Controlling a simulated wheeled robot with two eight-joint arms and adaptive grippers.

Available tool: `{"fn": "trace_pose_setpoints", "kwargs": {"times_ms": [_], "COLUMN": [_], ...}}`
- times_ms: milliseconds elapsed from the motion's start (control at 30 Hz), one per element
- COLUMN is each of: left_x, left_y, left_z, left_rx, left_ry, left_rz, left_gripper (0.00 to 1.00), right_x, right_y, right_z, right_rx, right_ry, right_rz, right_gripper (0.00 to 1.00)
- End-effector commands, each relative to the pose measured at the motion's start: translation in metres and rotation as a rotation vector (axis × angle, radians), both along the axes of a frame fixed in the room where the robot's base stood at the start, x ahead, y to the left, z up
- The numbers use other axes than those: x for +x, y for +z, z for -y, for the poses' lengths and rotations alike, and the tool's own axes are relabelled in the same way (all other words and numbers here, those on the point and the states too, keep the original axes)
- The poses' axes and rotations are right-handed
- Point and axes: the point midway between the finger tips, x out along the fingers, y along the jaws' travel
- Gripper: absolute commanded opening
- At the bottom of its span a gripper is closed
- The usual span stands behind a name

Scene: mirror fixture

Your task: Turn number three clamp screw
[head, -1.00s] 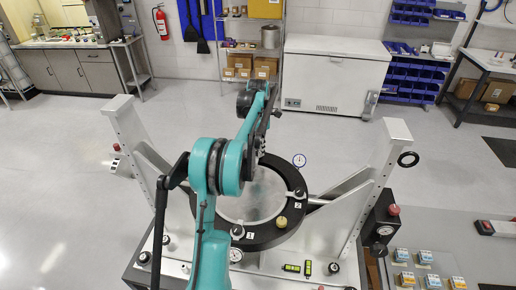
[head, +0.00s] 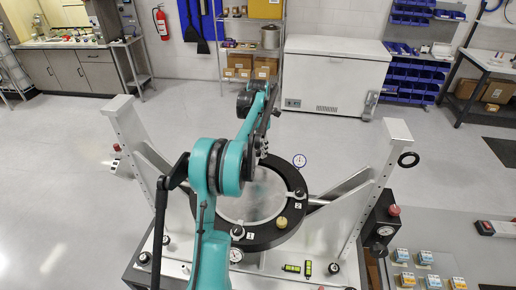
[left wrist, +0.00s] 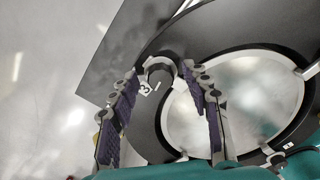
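The black ring of the mirror fixture (head: 272,236) surrounds a round, pale mirror (head: 258,200). In the left wrist view the number three label (left wrist: 147,88) is on the black ring, beside a grey rounded clamp part (left wrist: 158,66). The clamp screw itself is hard to make out there. My left gripper (left wrist: 163,76) is open, its two fingers apart on either side of that spot, with nothing visibly held. In the head view my left gripper (head: 263,148) is over the far part of the ring, and my arm hides the far left portion. My right gripper is not in view.
Clamps labelled 1 (head: 250,236) and 2 (head: 298,205) sit on the near and right parts of the ring. A brass-coloured knob (head: 282,222) is between them. White uprights (head: 372,190) flank the ring.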

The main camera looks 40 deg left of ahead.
Motion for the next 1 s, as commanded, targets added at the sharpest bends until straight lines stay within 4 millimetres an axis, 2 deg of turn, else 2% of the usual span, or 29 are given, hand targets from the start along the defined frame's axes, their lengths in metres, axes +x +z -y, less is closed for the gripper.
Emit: {"fn": "trace_pose_setpoints", "kwargs": {"times_ms": [167,267,700,833,1000], "left_x": [0.000,0.000,0.000,0.000,0.000], "left_y": [0.002,0.010,0.098,0.113,0.120], "left_z": [0.000,0.000,0.000,0.000,0.000], "left_rx": [0.000,0.000,0.000,0.000,0.000], "left_ry": [0.000,0.000,0.000,0.000,0.000], "left_rz": [0.000,0.000,0.000,0.000,0.000], "left_gripper": [0.48,0.48,0.48,0.48,0.48], "right_x": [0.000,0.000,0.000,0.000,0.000], "right_y": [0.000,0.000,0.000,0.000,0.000], "right_z": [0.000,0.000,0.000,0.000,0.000], "right_rx": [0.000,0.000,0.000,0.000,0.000], "right_ry": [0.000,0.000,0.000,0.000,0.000], "right_rz": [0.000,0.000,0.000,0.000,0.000], "right_gripper": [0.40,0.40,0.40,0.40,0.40]}}
